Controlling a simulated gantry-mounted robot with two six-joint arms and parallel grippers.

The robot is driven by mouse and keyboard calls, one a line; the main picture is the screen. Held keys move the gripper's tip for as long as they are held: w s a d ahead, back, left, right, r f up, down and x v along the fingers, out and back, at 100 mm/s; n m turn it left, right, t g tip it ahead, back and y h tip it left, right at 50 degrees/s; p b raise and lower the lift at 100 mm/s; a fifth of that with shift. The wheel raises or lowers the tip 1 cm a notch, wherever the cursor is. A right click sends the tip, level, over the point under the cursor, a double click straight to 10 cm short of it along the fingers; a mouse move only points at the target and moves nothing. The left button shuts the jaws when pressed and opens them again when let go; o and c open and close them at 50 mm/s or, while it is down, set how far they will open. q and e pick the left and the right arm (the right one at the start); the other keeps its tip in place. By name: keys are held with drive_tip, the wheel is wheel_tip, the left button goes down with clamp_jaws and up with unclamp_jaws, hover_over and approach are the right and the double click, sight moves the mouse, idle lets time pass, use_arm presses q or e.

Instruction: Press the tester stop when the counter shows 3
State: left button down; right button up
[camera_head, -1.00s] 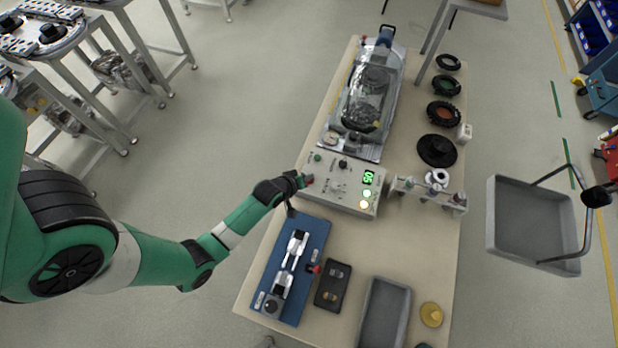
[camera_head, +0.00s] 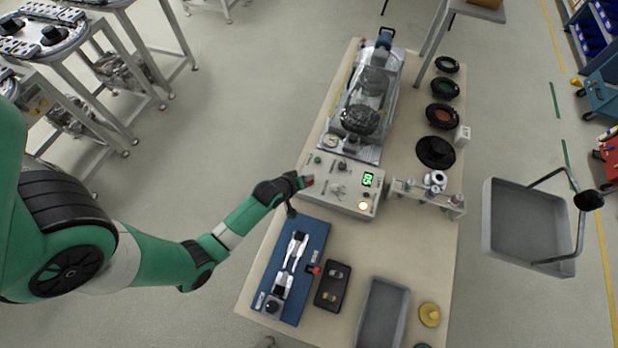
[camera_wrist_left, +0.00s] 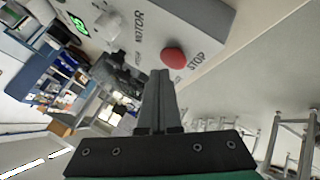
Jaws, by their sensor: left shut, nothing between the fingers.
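The tester's control box (camera_head: 345,188) stands mid-table with a lit green counter (camera_head: 368,180). Its small digits seem to read 05. The red stop button (camera_wrist_left: 174,58) shows in the left wrist view beside the printed word STOP; in the head view the button (camera_head: 309,181) is at the box's left end. My left gripper (camera_wrist_left: 160,73) is shut and empty, its tips close beside the button; I cannot tell whether they touch it. In the head view the left gripper (camera_head: 299,182) reaches the box from the left. My right gripper is not in view.
A machine with a clear cover (camera_head: 372,90) stands behind the box. A rack with small bottles (camera_head: 428,195) and black rings (camera_head: 443,115) are to the right. A blue fixture board (camera_head: 310,245), a black tray (camera_head: 332,286) and a grey bin (camera_head: 384,312) lie in front.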

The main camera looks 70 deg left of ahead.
use_arm(q)
drive_tip(key=shift+r, duration=0.3)
wheel_tip(320, 180, up, 5)
drive_tip(key=p, duration=0.5)
drive_tip(key=shift+f, duration=0.1)
idle(0.3)
